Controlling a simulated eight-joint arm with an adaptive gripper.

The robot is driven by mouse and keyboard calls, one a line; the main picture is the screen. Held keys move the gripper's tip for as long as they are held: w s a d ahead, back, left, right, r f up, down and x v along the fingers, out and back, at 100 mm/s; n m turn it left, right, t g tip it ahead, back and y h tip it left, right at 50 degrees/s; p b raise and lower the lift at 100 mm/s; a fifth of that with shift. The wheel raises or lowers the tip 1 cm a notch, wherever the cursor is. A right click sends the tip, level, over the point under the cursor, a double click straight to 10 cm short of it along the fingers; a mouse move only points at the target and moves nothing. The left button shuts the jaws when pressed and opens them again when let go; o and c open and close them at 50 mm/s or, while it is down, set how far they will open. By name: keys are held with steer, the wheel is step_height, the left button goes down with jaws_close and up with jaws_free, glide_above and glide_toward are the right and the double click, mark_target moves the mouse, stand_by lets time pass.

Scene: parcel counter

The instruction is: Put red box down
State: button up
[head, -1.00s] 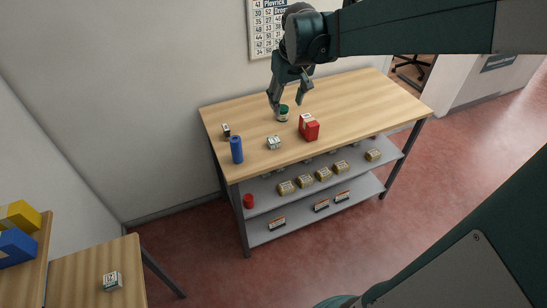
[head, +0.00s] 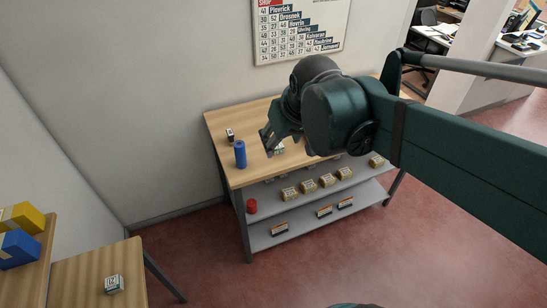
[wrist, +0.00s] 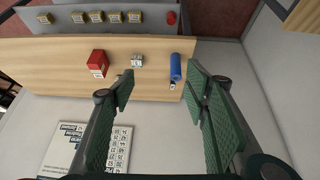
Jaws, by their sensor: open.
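The red box (wrist: 98,64) stands on the wooden counter top in the wrist view, left of my gripper's fingers and apart from them. In the head view my arm hides it. My gripper (wrist: 160,95) is open and empty; its green padded fingers are spread wide. In the head view my gripper (head: 270,142) is over the left part of the counter (head: 225,118), close to a small white box (head: 279,149).
A blue cylinder (head: 240,154) and a small dark-and-white box (head: 230,134) stand at the counter's left end. The shelves below hold several yellowish boxes (head: 308,184) and a red can (head: 251,206). A side table (head: 75,275) stands at lower left.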

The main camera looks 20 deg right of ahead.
steer(key=s+a+f+t, duration=0.1)
steer(key=s+a+f, duration=0.2)
steer(key=s, duration=0.4)
steer(key=shift+s+a, duration=0.35)
steer(key=shift+s, duration=0.05)
